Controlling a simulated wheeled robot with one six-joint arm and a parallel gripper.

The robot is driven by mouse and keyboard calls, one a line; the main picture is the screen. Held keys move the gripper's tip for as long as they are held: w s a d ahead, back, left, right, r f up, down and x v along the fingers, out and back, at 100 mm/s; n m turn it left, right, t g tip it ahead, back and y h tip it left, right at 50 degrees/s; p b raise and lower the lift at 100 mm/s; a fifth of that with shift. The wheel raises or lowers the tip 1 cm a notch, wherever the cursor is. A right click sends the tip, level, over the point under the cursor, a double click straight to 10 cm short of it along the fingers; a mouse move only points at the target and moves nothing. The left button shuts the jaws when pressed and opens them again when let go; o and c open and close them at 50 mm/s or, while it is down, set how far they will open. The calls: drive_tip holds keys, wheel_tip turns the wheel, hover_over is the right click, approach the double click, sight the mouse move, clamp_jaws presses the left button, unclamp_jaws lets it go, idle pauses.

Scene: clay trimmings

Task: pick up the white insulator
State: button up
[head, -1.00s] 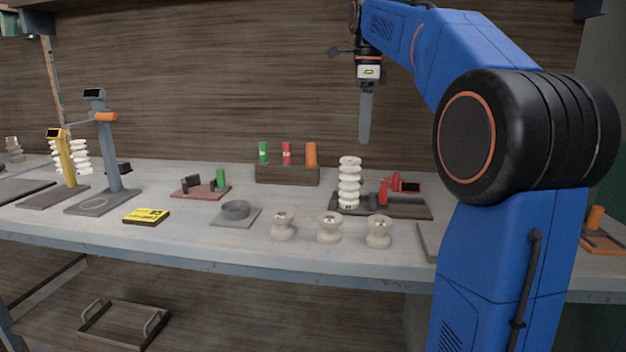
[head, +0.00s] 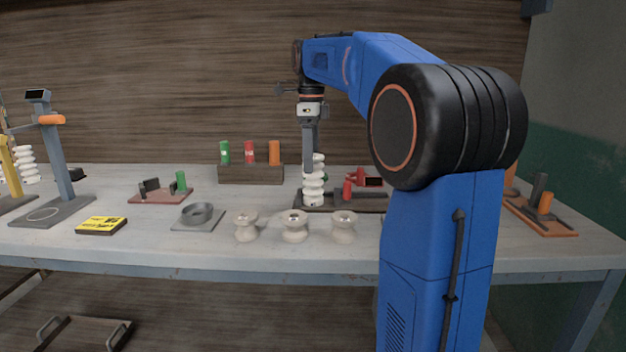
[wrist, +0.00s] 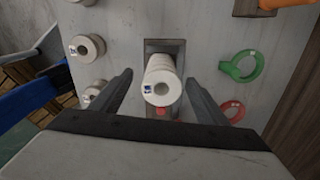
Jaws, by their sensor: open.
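The white insulator (head: 313,190) is a tall ribbed column standing upright at the left end of a dark tray (head: 345,203). In the wrist view the insulator (wrist: 162,82) is seen from above, with a round hole and a small blue mark on its top. My gripper (head: 311,168) points down, its fingertips by the insulator's upper part. In the wrist view my open gripper (wrist: 160,92) has one finger on each side of the insulator, with gaps between. The head view hides part of the insulator's top behind the fingers.
Several short cream insulators stand along the front, one being the middle spool (head: 294,228). Red parts (head: 365,180) stand on the tray right of the insulator. A wooden block (head: 251,174) with green, red and orange pieces is behind. Green (wrist: 241,66) and red rings lie nearby.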

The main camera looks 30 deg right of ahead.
sight(314, 177)
drive_tip(key=shift+d+f, duration=0.2)
drive_tip(key=shift+f, duration=1.4)
drive_tip(key=shift+d+f, duration=0.15)
drive_tip(key=shift+f, duration=1.4)
clamp_jaws()
drive_tip(key=shift+r, duration=5.8)
